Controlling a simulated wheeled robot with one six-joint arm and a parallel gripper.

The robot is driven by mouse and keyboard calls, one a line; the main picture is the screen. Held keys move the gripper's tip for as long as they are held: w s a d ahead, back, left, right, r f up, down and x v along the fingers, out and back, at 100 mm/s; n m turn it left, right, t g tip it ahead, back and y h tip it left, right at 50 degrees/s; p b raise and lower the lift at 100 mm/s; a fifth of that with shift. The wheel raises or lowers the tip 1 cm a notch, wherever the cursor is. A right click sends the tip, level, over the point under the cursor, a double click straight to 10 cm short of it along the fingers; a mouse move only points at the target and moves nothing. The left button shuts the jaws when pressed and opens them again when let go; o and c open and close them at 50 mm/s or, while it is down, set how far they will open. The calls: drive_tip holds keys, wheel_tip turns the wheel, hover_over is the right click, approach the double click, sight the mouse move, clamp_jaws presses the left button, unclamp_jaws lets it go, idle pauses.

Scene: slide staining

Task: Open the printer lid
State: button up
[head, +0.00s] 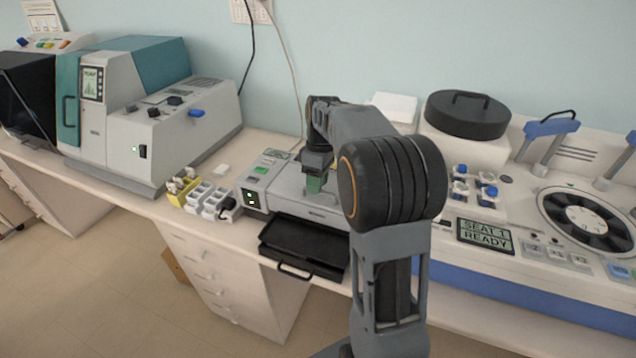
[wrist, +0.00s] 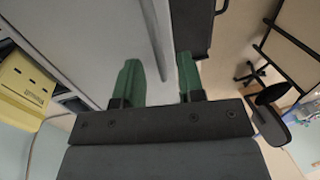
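The printer (head: 256,190) is a low light-grey machine in the middle of the bench, with a small screen and green lights on its left. Its lid (head: 288,180) looks flat and shut, partly hidden by my arm. My gripper (head: 316,184) points down over the printer's top, near its front. In the wrist view, the two green fingers of my gripper (wrist: 157,68) stand apart, with a grey surface and a pale edge (wrist: 156,38) beyond and between them. I cannot tell whether the fingers touch it. Nothing is visibly held.
A black tray (head: 303,246) with a handle juts from the printer's front. Yellow and white racks (head: 200,196) stand to its left, beside a large teal and white machine (head: 130,95). A white machine with a round rotor (head: 580,222) stands on the right.

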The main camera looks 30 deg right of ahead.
drive_tip(key=shift+f, duration=0.35)
clamp_jaws()
idle(0.3)
